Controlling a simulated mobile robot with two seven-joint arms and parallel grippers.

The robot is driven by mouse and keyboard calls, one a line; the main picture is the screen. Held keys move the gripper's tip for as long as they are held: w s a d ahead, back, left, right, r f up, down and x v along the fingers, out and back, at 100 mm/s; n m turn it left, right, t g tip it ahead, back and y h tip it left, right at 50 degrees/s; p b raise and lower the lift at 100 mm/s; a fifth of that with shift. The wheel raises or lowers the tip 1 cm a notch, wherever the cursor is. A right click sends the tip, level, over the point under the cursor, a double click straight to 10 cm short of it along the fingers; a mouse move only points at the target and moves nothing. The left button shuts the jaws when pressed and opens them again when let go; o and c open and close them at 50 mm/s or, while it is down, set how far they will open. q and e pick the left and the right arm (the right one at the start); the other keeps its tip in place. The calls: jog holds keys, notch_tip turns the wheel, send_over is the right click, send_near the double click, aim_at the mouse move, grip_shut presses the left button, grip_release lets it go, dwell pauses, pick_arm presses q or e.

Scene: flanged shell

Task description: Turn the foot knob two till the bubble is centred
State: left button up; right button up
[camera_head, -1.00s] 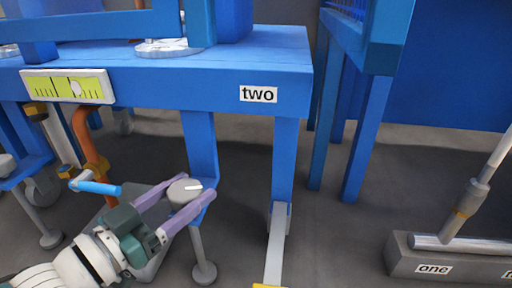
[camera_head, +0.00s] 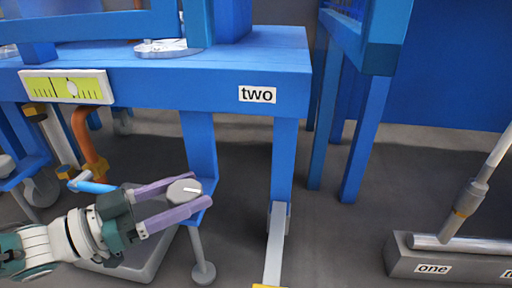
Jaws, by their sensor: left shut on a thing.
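The foot knob (camera_head: 180,190) is a grey disc with a white mark on top, on a blue bracket at the leg below the "two" label (camera_head: 258,94). My left gripper (camera_head: 187,202) is shut on the knob, with one purple finger on each side of it. The level vial (camera_head: 40,88) is a yellow-green strip in a white frame on the front beam. Its pale bubble (camera_head: 71,87) lies between the two dark lines, close to midway. My right gripper is not in view.
The round foot pad (camera_head: 203,273) stands on the floor below the knob. An orange pipe (camera_head: 84,135) and a blue-handled valve (camera_head: 95,187) are close to my left arm. A grey block labelled "one" (camera_head: 400,262) is at the lower right.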

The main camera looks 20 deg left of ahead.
pick_arm(q)
jog(key=o, duration=1.4)
jog(key=shift+c, duration=0.2)
jog(key=v, duration=1)
jog(key=shift+p, duration=0.4)
